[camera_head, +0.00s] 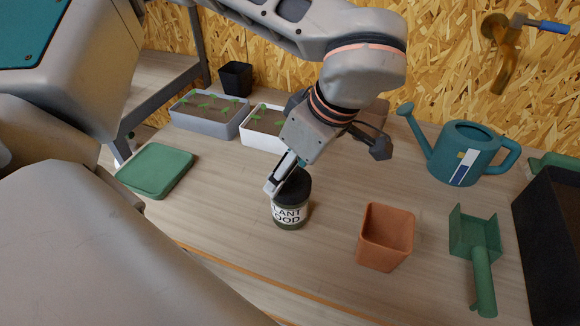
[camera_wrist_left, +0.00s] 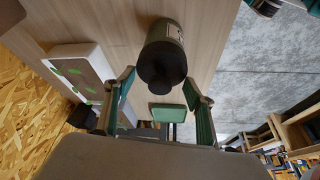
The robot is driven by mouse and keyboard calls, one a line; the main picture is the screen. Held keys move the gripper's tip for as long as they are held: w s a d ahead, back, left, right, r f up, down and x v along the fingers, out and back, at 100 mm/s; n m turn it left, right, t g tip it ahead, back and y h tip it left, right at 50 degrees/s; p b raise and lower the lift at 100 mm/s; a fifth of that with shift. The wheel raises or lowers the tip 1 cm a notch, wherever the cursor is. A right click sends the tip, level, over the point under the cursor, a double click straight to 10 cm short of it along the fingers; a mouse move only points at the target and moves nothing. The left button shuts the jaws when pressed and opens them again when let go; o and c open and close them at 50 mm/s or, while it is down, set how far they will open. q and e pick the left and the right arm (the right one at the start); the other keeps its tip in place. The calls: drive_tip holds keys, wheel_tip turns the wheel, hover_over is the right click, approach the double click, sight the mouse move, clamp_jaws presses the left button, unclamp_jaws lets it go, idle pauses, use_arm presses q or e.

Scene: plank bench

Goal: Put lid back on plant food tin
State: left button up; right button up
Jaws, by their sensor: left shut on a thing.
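The plant food tin (camera_head: 289,214) stands upright on the bench, a dark green cylinder with a white label. It also shows in the left wrist view (camera_wrist_left: 165,32). Its black lid (camera_head: 296,184) is at the tin's top, with a round knob facing my wrist camera (camera_wrist_left: 162,72). My left gripper (camera_wrist_left: 160,76) reaches down from above, shut on the lid with one finger at each side. A finger hides part of the lid in the head view, so I cannot tell whether it sits fully down. Part of what looks like my right gripper (camera_wrist_left: 265,6) shows at the left wrist view's top edge.
A terracotta pot (camera_head: 386,237) and green scoop (camera_head: 481,250) lie right of the tin. A teal watering can (camera_head: 466,152) stands behind them. Seedling trays (camera_head: 208,118) are at the back, a green square box (camera_head: 155,171) at left. Bare bench surrounds the tin's front.

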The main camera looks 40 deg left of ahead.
use_arm(q)
drive_tip(key=o, duration=1)
drive_tip(key=o, duration=0.5)
drive_tip(key=shift+c, duration=0.2)
drive_tip(key=shift+r, duration=0.1)
drive_tip(key=shift+r+p, duration=1.35)
drive_tip(key=shift+r, duration=0.2)
drive_tip(key=shift+r+p, duration=1.5)
drive_tip(key=shift+r, duration=0.4)
